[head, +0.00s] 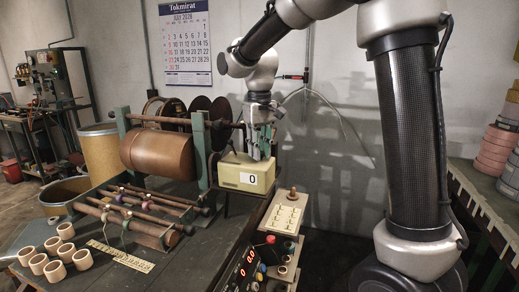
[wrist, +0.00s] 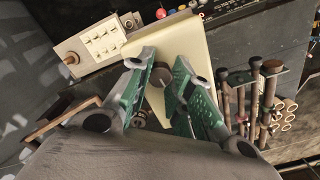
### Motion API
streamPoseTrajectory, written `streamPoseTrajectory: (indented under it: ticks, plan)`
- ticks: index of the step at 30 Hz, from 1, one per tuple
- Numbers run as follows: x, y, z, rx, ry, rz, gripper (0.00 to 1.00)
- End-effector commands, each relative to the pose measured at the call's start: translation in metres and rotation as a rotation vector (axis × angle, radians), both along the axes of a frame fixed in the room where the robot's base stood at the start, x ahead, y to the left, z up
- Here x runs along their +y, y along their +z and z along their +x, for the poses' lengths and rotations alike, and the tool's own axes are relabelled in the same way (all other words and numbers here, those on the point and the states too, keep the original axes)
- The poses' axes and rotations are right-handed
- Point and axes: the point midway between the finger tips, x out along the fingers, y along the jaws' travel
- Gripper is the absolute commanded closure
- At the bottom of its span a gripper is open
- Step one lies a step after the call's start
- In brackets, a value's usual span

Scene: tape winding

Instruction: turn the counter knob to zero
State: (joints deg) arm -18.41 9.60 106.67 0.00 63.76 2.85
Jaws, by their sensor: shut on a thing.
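The cream counter box (head: 247,175) stands at the right end of the winding machine, and its front window shows 0. In the wrist view, the counter box (wrist: 190,48) lies under my gripper. The round dark counter knob (wrist: 162,75) sits between the green fingers, with a pale mark on its face. My gripper (head: 262,150) comes down from above onto the top of the box. In the wrist view, my gripper (wrist: 161,70) is shut on the knob. In the head view the fingers hide the knob.
The winding machine's copper-coloured drum (head: 158,152) is left of the counter. A cream switch box (head: 285,217) and a control panel with red digits (head: 247,268) stand in front. Several small cream rings (head: 66,230) and a yellow ruler (head: 120,256) lie on the dark bench.

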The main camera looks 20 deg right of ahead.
Motion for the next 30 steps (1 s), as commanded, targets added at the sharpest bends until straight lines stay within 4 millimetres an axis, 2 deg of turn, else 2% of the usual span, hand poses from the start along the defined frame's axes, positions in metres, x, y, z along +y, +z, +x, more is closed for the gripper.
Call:
streamPoseTrajectory:
  ticks: [9,24,25,28,30]
  plan:
    - [0.0,0.0007,0.0006,-0.002,-0.1,0.0,1.0]
    - [0.0,0.0008,0.0007,-0.003,-0.115,0.001,1.0]
    - [0.0,0.0008,0.0007,-0.003,-0.115,0.001,0.74]
    - [0.0001,0.0006,0.0006,-0.002,-0.115,0.0,0.56]
    - [0.0,0.0005,0.0004,-0.002,-0.115,0.0,0.56]
